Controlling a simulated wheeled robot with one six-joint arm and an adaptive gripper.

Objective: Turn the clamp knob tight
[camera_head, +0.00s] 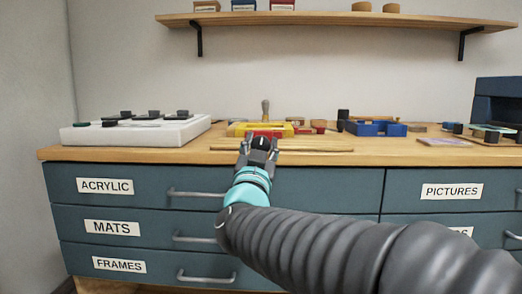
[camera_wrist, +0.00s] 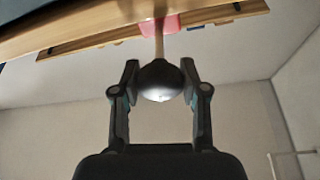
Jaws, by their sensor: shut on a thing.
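The clamp knob (camera_wrist: 160,82) is dark and rounded, on a pale stem that runs to a red part (camera_wrist: 168,25) at the counter edge in the wrist view. My gripper (camera_wrist: 160,77) has one finger on each side of the knob and is shut on it. In the head view my gripper (camera_head: 260,145) is at the counter's front edge, and the knob between its fingers shows only as a small dark shape. The clamp's red body (camera_head: 267,134) shows just behind the gripper, partly hidden by it.
A yellow tray (camera_head: 240,130) lies behind the clamp on the wooden counter (camera_head: 180,152). A white box with black pieces (camera_head: 140,132) stands left. Blue trays (camera_head: 376,128) and small items lie right. Labelled drawers (camera_head: 140,205) with protruding handles are below; a shelf (camera_head: 340,18) is above.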

